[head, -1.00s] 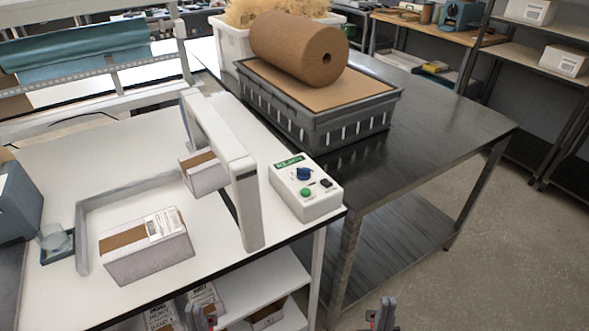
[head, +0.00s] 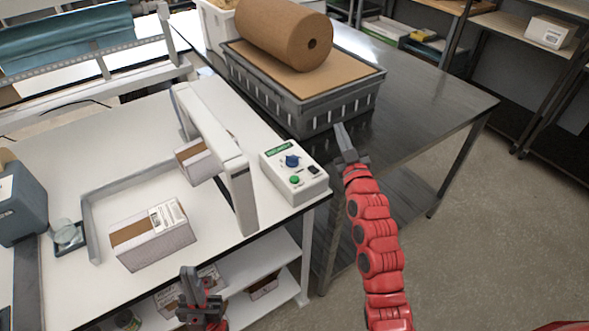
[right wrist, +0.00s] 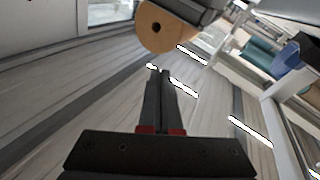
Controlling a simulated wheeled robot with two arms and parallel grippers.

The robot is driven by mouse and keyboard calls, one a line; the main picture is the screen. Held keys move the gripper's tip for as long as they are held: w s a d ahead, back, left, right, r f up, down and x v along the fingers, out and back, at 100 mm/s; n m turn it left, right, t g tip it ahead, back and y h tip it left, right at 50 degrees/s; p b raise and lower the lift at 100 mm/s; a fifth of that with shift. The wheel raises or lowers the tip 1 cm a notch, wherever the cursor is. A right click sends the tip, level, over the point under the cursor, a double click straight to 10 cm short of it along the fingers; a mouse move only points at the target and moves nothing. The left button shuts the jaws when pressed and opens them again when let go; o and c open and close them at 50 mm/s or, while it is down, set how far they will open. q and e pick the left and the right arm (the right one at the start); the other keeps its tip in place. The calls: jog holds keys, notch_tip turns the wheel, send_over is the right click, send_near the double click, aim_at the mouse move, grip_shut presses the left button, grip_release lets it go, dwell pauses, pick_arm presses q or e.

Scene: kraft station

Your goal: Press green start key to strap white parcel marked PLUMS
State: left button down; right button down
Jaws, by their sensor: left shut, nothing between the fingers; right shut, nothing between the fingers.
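The control box (head: 300,184) stands at the right edge of the white table, with a green key (head: 294,180), a blue knob (head: 292,161) and a black switch. A white parcel (head: 182,238) with a brown tape band and a label lies on the table; its print is too small to read. A smaller white parcel (head: 197,161) sits at the strapping arch (head: 221,160). My right gripper (head: 342,132) is shut and empty, right of the control box and above the steel table; its fingers show in the right wrist view (right wrist: 161,75). My left gripper (head: 190,275) is shut and empty in front of the white table.
A grey crate (head: 318,113) with a brown paper roll (head: 268,30) stands on the steel table (head: 425,105) behind the control box. A grey bent rail (head: 88,215) lies left of the parcel. Boxes lie on the shelf below.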

jog(key=s+a+r+n+g+y+p, duration=0.1)
jog(key=a+r+n+g+y+p, duration=0.15)
jog(key=a+n+g, duration=0.25)
jog(key=s+a+r+n+g+y+p, duration=0.2)
jog(key=a+n+g+p, duration=0.15)
jog(key=a+g, duration=0.2)
jog(key=s+n+g, duration=0.1)
jog(key=s+n, duration=0.1)
jog(key=s, duration=0.1)
jog(key=s+a+n+g+h, duration=0.1)
jog(key=n, duration=0.1)
jog(key=shift+s+f+g, duration=0.25)
jog(key=shift+f+g, duration=0.05)
jog(key=shift+g, duration=0.05)
